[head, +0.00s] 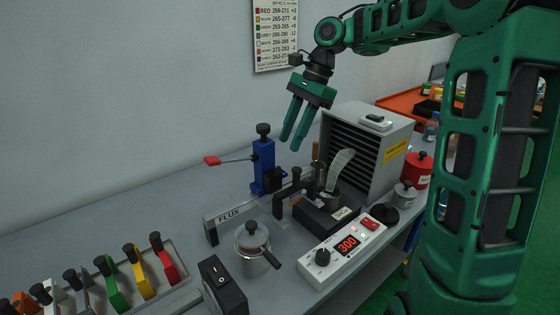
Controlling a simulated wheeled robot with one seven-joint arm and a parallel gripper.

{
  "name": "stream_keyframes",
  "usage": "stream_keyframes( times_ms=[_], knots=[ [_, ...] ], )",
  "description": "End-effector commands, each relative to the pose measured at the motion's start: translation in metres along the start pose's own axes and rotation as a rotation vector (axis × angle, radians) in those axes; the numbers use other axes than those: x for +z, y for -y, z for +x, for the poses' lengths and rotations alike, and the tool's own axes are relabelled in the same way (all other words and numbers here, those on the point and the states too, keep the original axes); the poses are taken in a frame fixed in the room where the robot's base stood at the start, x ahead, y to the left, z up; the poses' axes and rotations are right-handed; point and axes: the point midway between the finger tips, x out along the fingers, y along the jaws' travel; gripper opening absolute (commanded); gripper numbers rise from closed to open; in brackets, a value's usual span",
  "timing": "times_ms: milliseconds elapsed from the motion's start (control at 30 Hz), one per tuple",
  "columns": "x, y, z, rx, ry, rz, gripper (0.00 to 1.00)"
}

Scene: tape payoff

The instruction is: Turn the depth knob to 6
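A black knob (263,129) sits on top of a blue upright stand (264,168) with a red-tipped lever. Another black knob (323,257) is on a white control box (346,249) whose red display reads 300. No depth label or scale is readable on either knob, so I cannot tell which is the depth knob or its setting. My gripper (292,143) hangs above the bench, right of the blue stand's knob and apart from it. Its two green fingers point down with a gap between them, and nothing is held.
A grey slatted box (367,146) stands right of the gripper. A lidded metal pot (253,247), a FLUX-labelled holder (233,216) and a black switch box (222,287) stand in front. Coloured handles (162,259) fill a rack at lower left. The bench's left back (120,217) is clear.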

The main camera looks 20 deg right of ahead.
Motion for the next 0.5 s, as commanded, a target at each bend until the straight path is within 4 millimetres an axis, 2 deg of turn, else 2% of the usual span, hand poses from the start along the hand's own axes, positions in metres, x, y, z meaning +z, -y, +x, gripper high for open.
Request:
stream_keyframes(
  times_ms=[100, 300, 500],
  knots=[
    [0.002, -0.001, 0.023, 0.004, 0.001, -0.002, 0.33],
    [0.001, -0.001, 0.055, 0.003, 0.001, -0.002, 0.33],
    [0.001, 0.000, 0.073, 0.002, 0.001, -0.002, 0.33]
  ],
)
